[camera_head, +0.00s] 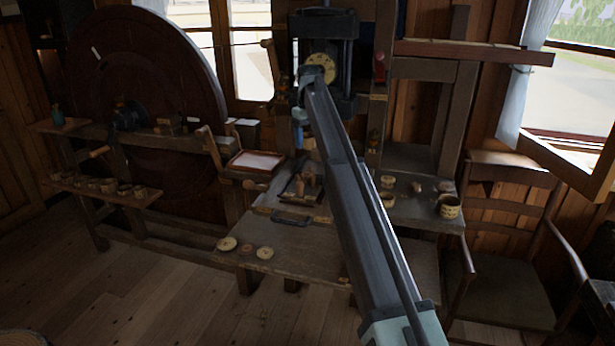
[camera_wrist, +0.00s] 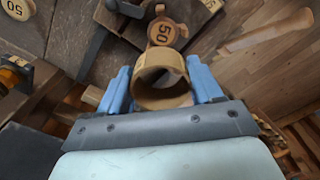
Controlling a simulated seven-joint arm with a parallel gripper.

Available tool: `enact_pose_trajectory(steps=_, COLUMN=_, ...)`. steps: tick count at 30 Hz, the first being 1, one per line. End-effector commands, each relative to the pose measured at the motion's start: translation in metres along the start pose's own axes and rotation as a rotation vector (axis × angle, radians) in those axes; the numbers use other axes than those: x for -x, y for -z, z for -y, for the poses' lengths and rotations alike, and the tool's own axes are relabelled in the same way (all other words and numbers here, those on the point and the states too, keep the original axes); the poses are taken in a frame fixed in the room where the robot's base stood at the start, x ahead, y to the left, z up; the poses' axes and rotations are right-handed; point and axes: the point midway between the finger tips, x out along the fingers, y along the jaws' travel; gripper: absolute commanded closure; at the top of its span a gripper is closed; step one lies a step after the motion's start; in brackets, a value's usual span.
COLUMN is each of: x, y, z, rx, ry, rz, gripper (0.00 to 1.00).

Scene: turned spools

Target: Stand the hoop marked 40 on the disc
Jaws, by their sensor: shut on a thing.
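My gripper (camera_wrist: 158,70) is shut on a pale wooden hoop (camera_wrist: 160,59) in the wrist view, one blue finger on each side. The hoop's open end faces the wrist camera. No number can be read on it. Just beyond the hoop is a round wooden piece marked 50 (camera_wrist: 163,32), overlapped by the hoop in this view; I cannot tell whether they touch. In the head view my arm crosses the middle and hides much of the bench. Three flat round discs lie on the front bench, one at its left end (camera_head: 227,244). I cannot tell which disc is meant.
Another round piece marked 50 (camera_wrist: 18,8) lies at the wrist view's upper left. Several small hoops (camera_head: 108,186) stand on the left shelf. A marked hoop (camera_head: 449,207) stands on the right bench. A shallow tray (camera_head: 256,161) is behind; a chair (camera_head: 505,270) stands right.

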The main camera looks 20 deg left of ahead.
Motion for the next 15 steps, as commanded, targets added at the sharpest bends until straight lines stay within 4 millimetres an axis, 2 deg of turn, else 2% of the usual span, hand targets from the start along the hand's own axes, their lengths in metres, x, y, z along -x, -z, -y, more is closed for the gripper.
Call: enact_pose_trajectory(steps=15, x=0.0011, y=0.0012, z=-0.0005, rx=0.733, ry=0.008, rz=0.008, gripper=0.63)
